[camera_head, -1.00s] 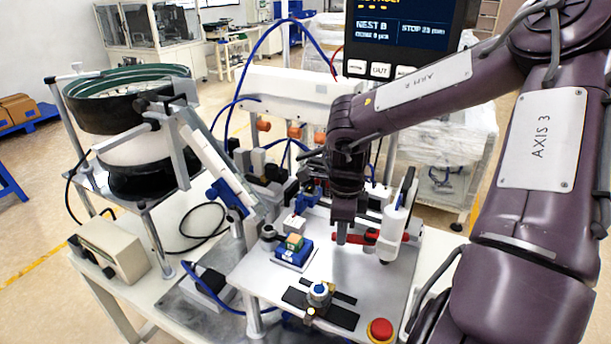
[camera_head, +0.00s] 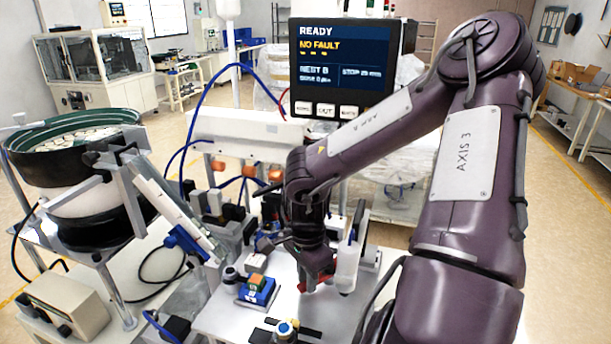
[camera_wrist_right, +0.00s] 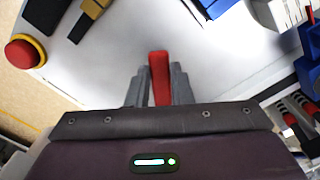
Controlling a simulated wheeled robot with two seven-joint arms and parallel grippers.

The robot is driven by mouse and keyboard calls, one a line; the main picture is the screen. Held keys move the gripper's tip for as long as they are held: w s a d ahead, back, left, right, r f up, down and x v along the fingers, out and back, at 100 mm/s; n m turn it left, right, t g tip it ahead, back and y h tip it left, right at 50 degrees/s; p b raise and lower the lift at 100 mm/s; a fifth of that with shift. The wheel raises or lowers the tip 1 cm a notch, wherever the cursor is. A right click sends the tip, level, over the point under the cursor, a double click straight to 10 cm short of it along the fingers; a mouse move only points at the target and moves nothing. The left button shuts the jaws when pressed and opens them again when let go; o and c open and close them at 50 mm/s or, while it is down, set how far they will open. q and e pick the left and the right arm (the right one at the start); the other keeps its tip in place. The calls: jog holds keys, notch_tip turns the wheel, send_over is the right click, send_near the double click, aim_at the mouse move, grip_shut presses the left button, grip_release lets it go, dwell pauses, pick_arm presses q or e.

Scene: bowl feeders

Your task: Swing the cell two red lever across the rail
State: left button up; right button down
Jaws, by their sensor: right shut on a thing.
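The red lever (camera_head: 319,284) shows beside a white upright cylinder (camera_head: 348,264) on the pale plate of the cell, partly hidden by my right gripper (camera_head: 307,286). In the right wrist view the red lever (camera_wrist_right: 159,62) stands between the two grey fingers of my right gripper (camera_wrist_right: 160,80), which are shut on it. Its tip sticks out past the fingertips over the bare plate. The lever's pivot and the rail cannot be made out clearly. My left gripper is not in view.
A blue nest (camera_head: 257,295) with a small orange and green block stands left of my gripper. A round knob (camera_head: 286,329) sits nearer the front. The wrist view shows a red stop button (camera_wrist_right: 22,52). A bowl feeder (camera_head: 75,150) with a chute stands at left.

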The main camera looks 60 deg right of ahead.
dwell(0.4)
jog(key=c, duration=1.3)
grip_release()
notch_tip(320, 180, up, 8)
jog(key=shift+f+b, duration=0.1)
jog(key=shift+b, duration=0.55)
